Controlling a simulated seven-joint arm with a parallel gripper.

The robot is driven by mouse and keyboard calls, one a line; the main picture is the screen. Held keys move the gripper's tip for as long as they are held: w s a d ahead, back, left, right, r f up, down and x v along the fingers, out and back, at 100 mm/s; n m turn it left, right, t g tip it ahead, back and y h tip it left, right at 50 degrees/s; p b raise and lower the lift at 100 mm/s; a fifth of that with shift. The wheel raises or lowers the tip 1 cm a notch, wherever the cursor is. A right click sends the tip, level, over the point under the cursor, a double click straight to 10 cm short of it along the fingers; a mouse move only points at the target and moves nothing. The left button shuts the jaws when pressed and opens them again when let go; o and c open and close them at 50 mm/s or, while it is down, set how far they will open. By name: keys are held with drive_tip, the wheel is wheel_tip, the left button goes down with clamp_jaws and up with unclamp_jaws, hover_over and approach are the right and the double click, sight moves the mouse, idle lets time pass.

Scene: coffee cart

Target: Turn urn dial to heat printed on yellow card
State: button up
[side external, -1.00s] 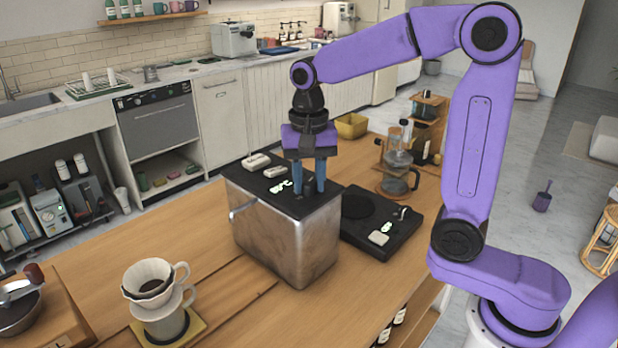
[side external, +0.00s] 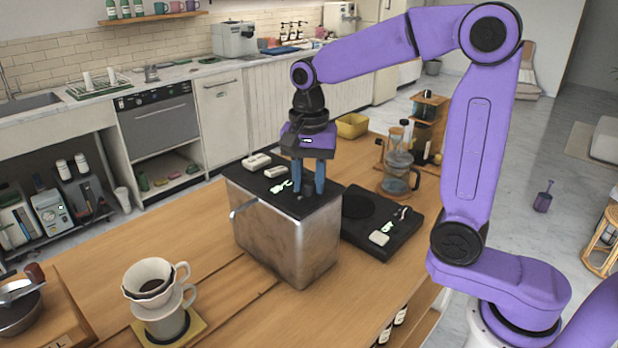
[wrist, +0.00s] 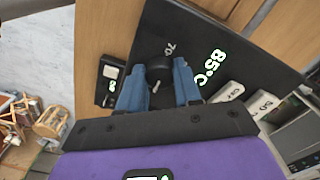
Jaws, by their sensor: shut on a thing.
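The metal urn (side external: 285,245) with a black top stands on the wooden counter in the side external view. Its black dial (wrist: 158,68) shows in the wrist view between my blue fingers, with a "70" mark beside it. A lit display (wrist: 216,68) on the urn top reads 85°C. My gripper (side external: 308,190) points down at the urn top and is shut on the dial; it also shows in the wrist view (wrist: 160,76). A yellow card-like square (side external: 195,332) lies under the mug at the front left; I see no readable print on it.
A mug with a white dripper (side external: 155,290) stands front left. A black hot plate (side external: 375,222) sits right of the urn, with a glass pot (side external: 398,175) behind it. White blocks (side external: 257,161) lie on the urn top. The counter left of the urn is mostly clear.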

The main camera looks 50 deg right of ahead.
sight(308, 183)
drive_tip(key=shift+r, duration=0.15)
drive_tip(key=o, duration=1)
drive_tip(key=shift+o, duration=0.2)
wheel_tip(308, 183, up, 17)
drive_tip(key=shift+r, duration=0.15)
drive_tip(key=s+a+f+n, duration=0.3)
drive_tip(key=s+f+n, duration=0.4)
drive_tip(key=f+n, duration=0.4)
drive_tip(key=s+d+f+n, duration=0.3)
drive_tip(key=s+f+n, duration=0.3)
drive_tip(key=s, duration=0.2)
drive_tip(key=s+d+f+n, duration=0.3)
drive_tip(key=s+f+n, duration=0.3)
drive_tip(key=s, duration=0.3)
drive_tip(key=shift+s+n, duration=0.2)
drive_tip(key=shift+n, duration=0.2)
